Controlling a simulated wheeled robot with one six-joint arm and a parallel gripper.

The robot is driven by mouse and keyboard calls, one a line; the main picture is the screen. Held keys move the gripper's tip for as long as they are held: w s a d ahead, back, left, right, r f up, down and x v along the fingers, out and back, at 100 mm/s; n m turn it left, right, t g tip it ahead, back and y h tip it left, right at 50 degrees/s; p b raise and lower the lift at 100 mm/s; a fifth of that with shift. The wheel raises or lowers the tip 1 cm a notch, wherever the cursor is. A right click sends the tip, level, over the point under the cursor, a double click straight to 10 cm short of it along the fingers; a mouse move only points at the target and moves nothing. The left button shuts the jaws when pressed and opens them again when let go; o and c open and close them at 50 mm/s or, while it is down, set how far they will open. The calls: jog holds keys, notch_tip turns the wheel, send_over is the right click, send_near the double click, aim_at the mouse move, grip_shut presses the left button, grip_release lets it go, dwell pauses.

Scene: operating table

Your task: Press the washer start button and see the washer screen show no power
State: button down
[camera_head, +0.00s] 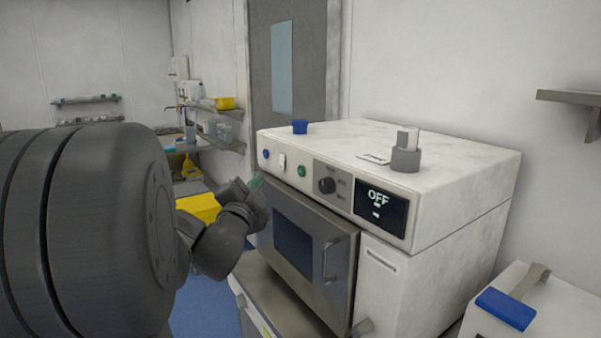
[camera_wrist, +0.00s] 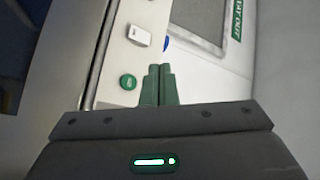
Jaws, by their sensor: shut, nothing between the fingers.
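The washer (camera_head: 455,165) is a white box machine with a dark door and a front control strip. Its screen (camera_head: 381,207) reads "OFF". Left of the screen are a black knob (camera_head: 327,185), a green button (camera_head: 302,171), a white switch (camera_head: 282,161) and a blue button (camera_head: 266,154). My gripper (camera_head: 257,184) is in front of the strip's left part, its green fingertips shut and empty. In the wrist view the shut fingers (camera_wrist: 158,70) appear just right of the green button (camera_wrist: 128,82) and below the white switch (camera_wrist: 139,35). Contact cannot be told.
The washer door has a handle (camera_head: 327,262) protruding forward. A white box with a blue part (camera_head: 506,308) stands at the lower right. A yellow bin (camera_head: 199,207) lies behind my arm.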

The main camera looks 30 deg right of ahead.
aim_at(301, 171)
jog(key=d+b, duration=0.3)
jog(key=d, duration=0.5)
jog(key=shift+w+d, duration=0.2)
jog(key=shift+w, duration=0.15)
jog(key=shift+d+f, duration=0.15)
dwell(1.6)
jog(key=shift+d+b, duration=0.3)
jog(key=shift+b, duration=0.25)
